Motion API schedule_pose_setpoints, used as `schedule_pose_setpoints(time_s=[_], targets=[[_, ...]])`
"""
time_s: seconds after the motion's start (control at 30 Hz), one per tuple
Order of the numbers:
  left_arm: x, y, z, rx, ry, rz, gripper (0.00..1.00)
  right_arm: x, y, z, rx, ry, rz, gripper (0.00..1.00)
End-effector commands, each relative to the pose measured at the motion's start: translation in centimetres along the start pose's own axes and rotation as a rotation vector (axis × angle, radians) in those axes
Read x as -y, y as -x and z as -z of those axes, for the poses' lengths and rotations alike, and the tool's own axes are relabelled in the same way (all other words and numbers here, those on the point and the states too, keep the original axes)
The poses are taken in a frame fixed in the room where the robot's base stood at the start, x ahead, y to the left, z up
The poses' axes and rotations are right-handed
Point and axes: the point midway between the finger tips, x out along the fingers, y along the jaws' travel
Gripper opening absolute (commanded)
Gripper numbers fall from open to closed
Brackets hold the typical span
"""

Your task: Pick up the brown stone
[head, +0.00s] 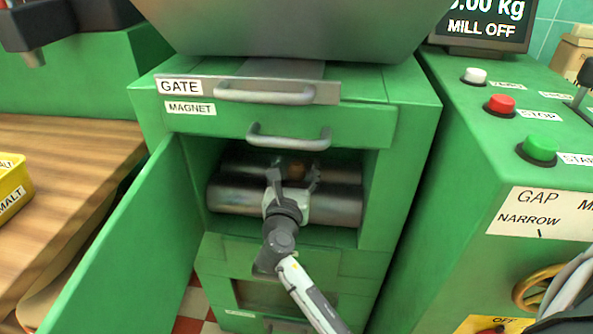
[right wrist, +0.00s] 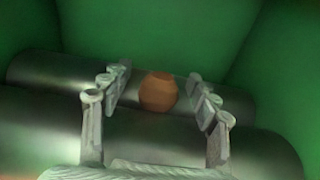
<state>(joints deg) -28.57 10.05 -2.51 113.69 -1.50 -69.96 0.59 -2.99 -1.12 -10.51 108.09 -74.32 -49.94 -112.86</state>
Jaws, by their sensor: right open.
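The brown stone (head: 297,171) is a small rounded lump resting on the grey metal rollers (head: 228,197) inside the open green mill cabinet. In the right wrist view the stone (right wrist: 158,92) sits at the far roller, roughly between the fingertips and slightly beyond them. My right gripper (head: 292,176) reaches into the cabinet opening from below, its fingers spread on either side in front of the stone. In the right wrist view my right gripper (right wrist: 158,88) is open, with no finger seen touching the stone. My left gripper is not in view.
The cabinet door (head: 140,245) stands open at the left. The magnet drawer (head: 285,125) with its handle hangs just above the opening. The cabinet walls are close on both sides. A control panel (head: 520,130) with buttons stands at the right, and a yellow bin (head: 12,190) lies at the left.

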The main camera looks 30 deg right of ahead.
Motion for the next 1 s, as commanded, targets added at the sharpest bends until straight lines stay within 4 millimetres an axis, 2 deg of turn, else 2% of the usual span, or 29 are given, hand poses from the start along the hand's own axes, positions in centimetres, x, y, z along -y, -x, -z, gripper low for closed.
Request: schedule_pose_setpoints(time_s=[0.2, 0.23, 0.67, 1.0], targets=[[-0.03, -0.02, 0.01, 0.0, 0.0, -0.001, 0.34, 0.01, -0.12, 0.02, 0.0, 0.0, 0.0, 0.6], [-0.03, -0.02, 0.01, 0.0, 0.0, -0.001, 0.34, 0.02, -0.12, 0.02, 0.0, 0.0, 0.0, 0.58], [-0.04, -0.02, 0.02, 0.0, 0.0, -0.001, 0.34, 0.03, -0.09, 0.02, 0.0, 0.0, 0.0, 0.05], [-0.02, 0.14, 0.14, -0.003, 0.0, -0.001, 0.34, 0.04, -0.15, -0.19, 0.001, 0.0, 0.0, 0.03]])
